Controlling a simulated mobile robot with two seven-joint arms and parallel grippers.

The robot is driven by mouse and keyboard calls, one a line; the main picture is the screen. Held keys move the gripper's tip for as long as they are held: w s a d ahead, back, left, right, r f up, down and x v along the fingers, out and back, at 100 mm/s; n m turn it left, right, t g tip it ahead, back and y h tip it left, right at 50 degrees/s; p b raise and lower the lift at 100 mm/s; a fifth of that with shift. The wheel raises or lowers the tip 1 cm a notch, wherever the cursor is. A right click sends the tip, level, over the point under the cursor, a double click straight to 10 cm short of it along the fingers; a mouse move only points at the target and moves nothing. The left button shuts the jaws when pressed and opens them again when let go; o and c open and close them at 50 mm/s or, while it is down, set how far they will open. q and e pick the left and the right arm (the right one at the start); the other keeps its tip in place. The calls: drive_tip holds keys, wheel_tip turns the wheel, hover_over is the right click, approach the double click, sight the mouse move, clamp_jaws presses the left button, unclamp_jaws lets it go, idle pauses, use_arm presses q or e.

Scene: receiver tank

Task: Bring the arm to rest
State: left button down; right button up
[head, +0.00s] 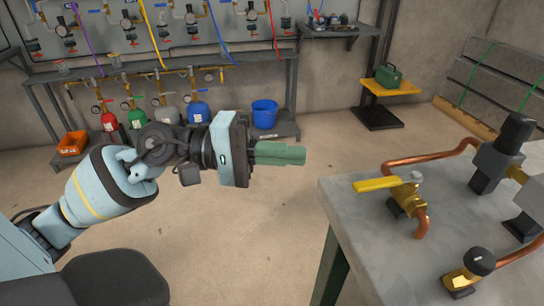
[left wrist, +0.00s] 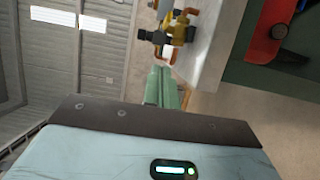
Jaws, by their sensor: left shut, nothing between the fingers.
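My left arm comes in from the left of the head view, and its gripper (head: 303,155) points right, held in the air to the left of the grey table. The green fingers are closed together with nothing between them. The fingers also show in the left wrist view (left wrist: 161,75), pointing towards the table edge with its brass fitting. The gripper is apart from the table and touches nothing that I can see. My right gripper is in neither view.
The grey table (head: 350,215) carries a yellow-handled valve (head: 378,185), copper pipes and a black-knobbed brass fitting (head: 468,272). A rack with several gas bottles and a blue bucket (head: 264,114) stands behind. A green case (head: 388,76) sits on a yellow stand. The floor between is clear.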

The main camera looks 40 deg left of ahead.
use_arm(q)
drive_tip(key=shift+v, duration=1.15)
drive_tip(key=shift+s, duration=0.1)
